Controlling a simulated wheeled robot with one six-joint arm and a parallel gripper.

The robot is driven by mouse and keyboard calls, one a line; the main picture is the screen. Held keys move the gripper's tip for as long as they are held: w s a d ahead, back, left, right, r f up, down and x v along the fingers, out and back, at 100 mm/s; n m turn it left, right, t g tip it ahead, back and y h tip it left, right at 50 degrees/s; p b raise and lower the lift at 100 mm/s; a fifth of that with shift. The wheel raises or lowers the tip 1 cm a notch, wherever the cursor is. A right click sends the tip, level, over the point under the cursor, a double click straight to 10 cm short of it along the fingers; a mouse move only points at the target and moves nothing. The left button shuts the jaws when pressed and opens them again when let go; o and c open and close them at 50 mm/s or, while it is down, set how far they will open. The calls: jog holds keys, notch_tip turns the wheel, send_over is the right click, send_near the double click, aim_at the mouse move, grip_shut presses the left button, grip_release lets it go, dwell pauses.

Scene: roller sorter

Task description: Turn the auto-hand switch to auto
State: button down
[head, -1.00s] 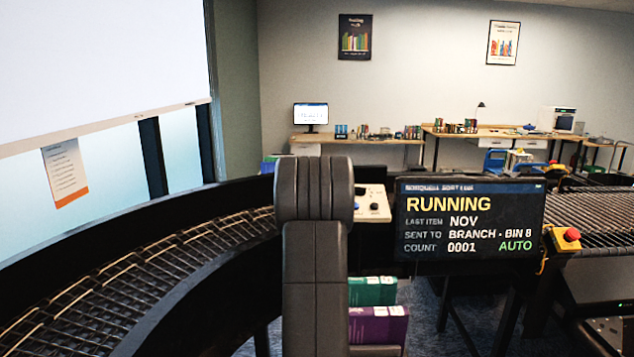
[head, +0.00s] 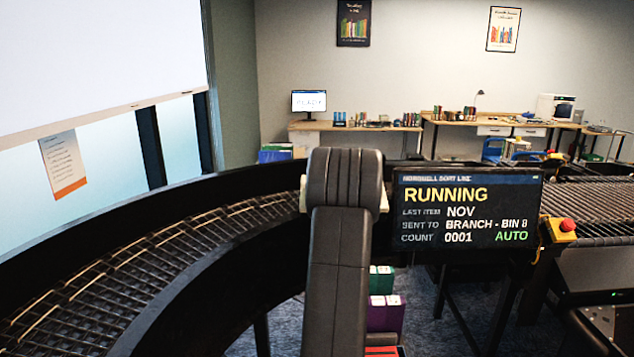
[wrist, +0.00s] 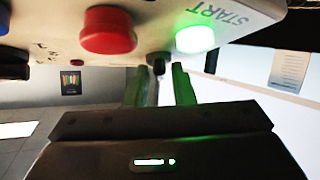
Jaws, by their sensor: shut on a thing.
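In the wrist view, the pale control panel (wrist: 262,12) fills the top of the picture. It carries a red button (wrist: 108,30) and a lit green START button (wrist: 195,38). A small dark knob (wrist: 157,60), which looks like the auto-hand switch, sits at the panel's lower edge. My gripper (wrist: 162,77) has its fingers on either side of this knob and is shut on it. The knob's label and pointer are not visible. In the head view, my arm hides the gripper and most of the panel. The display screen (head: 467,215) reads RUNNING and AUTO in green.
A curved roller conveyor (head: 150,260) runs along the left. A straight conveyor (head: 600,210) lies at the right, with a red emergency button (head: 568,225) near the screen. Desks (head: 355,127) line the back wall.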

jog(key=shift+s+d+f, duration=0.1)
jog(key=shift+f, duration=0.45)
jog(key=c, duration=1.6)
grip_release()
jog(key=shift+o, duration=0.6)
jog(key=shift+s+r, duration=0.1)
jog(key=shift+r, duration=0.1)
jog(key=shift+d+r, duration=0.1)
jog(key=shift+s+r, duration=0.15)
jog(key=shift+r, duration=0.05)
jog(key=b+v, duration=0.1)
jog(key=v, duration=1.2)
jog(key=shift+d, duration=0.2)
